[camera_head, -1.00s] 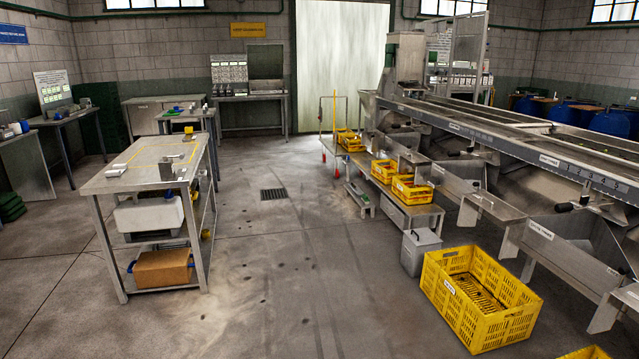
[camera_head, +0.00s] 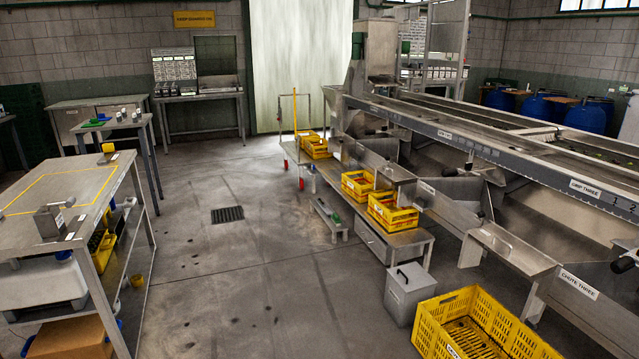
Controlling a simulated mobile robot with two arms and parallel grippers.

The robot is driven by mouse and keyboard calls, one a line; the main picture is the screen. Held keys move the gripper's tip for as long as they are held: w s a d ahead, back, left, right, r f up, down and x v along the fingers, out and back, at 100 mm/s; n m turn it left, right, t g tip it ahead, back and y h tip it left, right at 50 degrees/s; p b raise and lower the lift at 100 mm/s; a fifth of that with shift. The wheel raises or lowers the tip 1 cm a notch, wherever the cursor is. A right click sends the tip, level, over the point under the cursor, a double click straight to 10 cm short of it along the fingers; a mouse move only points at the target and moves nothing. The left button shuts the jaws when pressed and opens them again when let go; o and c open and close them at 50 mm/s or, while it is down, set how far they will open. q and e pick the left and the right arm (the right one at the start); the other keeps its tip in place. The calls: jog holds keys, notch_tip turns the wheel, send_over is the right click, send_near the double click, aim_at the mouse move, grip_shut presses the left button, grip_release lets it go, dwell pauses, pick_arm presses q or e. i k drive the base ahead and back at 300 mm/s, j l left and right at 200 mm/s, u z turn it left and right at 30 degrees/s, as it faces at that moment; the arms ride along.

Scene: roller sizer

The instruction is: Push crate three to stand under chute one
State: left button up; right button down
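A large yellow slatted crate (camera_head: 432,322) stands on the floor at the lower right, cut off by the bottom edge. It carries a small white label too cropped to read, so I cannot tell whether it is crate three. Dark slats or contents show inside it. A metal chute labelled CHUTE THREE (camera_head: 579,284) hangs from the sizer to the right of this crate. I cannot make out which one is chute one. Neither of my grippers shows.
A low metal bench (camera_head: 372,243) holds smaller yellow crates (camera_head: 393,212) along the sizer. A grey lidded bin (camera_head: 409,291) stands just beyond the large crate. A steel worktable (camera_head: 75,200) is at the left. The floor (camera_head: 250,290) between is clear, with a drain grate (camera_head: 227,214).

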aim_at(359, 192)
jog(key=i, duration=4.6)
